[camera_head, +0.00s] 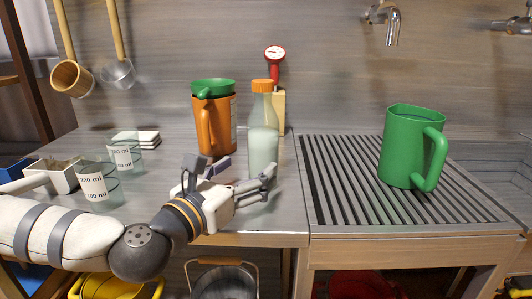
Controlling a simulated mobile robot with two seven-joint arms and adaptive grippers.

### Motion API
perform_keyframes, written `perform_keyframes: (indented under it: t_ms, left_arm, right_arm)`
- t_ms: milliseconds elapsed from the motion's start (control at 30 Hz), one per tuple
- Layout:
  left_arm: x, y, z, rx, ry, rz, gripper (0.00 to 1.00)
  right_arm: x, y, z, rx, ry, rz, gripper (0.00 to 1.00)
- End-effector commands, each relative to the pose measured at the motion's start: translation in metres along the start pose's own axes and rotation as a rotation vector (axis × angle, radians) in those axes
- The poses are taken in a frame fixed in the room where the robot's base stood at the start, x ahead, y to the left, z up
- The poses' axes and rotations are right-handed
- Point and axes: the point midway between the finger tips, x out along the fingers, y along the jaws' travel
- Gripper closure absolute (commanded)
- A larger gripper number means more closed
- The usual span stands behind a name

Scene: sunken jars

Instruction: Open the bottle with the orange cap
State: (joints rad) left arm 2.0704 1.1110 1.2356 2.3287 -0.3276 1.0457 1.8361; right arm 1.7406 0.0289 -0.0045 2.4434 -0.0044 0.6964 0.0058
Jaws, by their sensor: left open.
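A clear bottle (263,140) with pale contents stands upright on the grey worktop, near the middle of the head view. Its orange cap (263,86) is on the neck. My left arm comes in from the left, low in front of the bottle. My left gripper (268,178) is open, with its fingers at the lower part of the bottle, well below the cap. One finger overlaps the bottle's base in the picture; I cannot tell whether it touches. My right gripper is not in view.
An orange jug with a green funnel (208,120) stands left of the bottle. Measuring beakers (124,155) and a white box (60,176) are left. A green pitcher (402,150) stands on the slatted drainer (335,190).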

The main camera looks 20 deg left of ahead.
Motion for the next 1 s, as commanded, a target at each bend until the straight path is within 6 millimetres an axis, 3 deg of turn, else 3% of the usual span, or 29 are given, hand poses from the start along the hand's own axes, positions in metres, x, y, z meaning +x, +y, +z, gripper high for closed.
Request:
perform_keyframes:
  t_ms: [300, 567, 667, 900, 1000]
  left_arm:
    - [0.051, -0.006, 0.007, 0.002, -0.002, -0.001, 0.26]
    - [0.058, -0.006, 0.005, 0.002, 0.001, -0.002, 0.26]
    - [0.058, -0.006, 0.005, 0.002, 0.001, -0.002, 0.44]
    - [0.058, -0.006, 0.007, 0.002, -0.002, -0.002, 0.99]
    - [0.057, -0.006, 0.006, 0.002, -0.002, -0.002, 0.99]
  right_arm:
    - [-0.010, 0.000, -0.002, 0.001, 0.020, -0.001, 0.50]
    - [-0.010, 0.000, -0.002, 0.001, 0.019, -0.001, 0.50]
    - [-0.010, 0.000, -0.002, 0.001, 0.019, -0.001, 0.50]
    - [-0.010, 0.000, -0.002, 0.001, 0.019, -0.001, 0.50]
    - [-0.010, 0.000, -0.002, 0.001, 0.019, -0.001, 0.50]
